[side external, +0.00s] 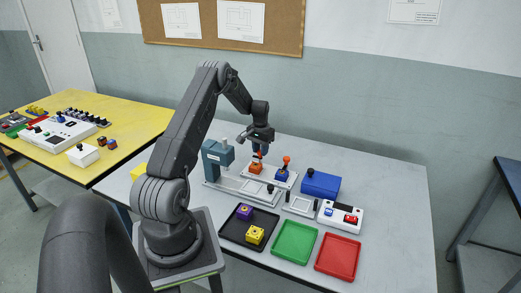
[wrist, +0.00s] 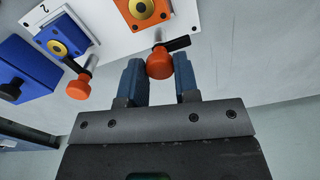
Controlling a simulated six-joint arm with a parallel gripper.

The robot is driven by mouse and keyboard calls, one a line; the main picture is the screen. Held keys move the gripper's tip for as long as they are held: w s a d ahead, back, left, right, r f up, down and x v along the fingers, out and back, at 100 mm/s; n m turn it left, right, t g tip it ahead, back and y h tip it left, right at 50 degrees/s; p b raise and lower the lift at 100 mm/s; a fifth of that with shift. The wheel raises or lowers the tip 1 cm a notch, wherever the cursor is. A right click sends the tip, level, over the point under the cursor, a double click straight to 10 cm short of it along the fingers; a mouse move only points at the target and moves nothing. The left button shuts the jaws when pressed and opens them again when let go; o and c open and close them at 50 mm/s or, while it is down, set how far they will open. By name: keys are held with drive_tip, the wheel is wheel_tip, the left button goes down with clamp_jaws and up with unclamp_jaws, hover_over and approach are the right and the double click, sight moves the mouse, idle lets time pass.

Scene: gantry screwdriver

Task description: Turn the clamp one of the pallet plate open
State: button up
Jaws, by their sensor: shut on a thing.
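The white pallet plate (side external: 268,177) sits on the bench and carries an orange block (side external: 255,169) and a blue block (side external: 281,176). In the wrist view the orange block (wrist: 146,10) is at the top, cut off by the edge. Beside it is clamp one, with an orange knob (wrist: 159,63) and a dark lever. My gripper (wrist: 159,72) is shut on that knob, one finger on each side. In the side view my gripper (side external: 259,150) is above the orange block and partly hides this clamp. The other clamp's orange knob (wrist: 79,87) stands free beside the blue block (wrist: 66,38), near the marking "2".
A grey-blue press-like fixture (side external: 217,158) stands just left of the plate. A blue box (side external: 320,184) and a white switch box (side external: 341,215) are to the right. Black, green (side external: 295,242) and red (side external: 338,257) trays lie in front. The bench's far right is clear.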

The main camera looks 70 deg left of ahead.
drive_tip(key=shift+m, duration=0.3)
idle(0.4)
drive_tip(key=o, duration=0.9)
wheel_tip(320, 180, up, 14)
drive_tip(key=shift+f, duration=0.1)
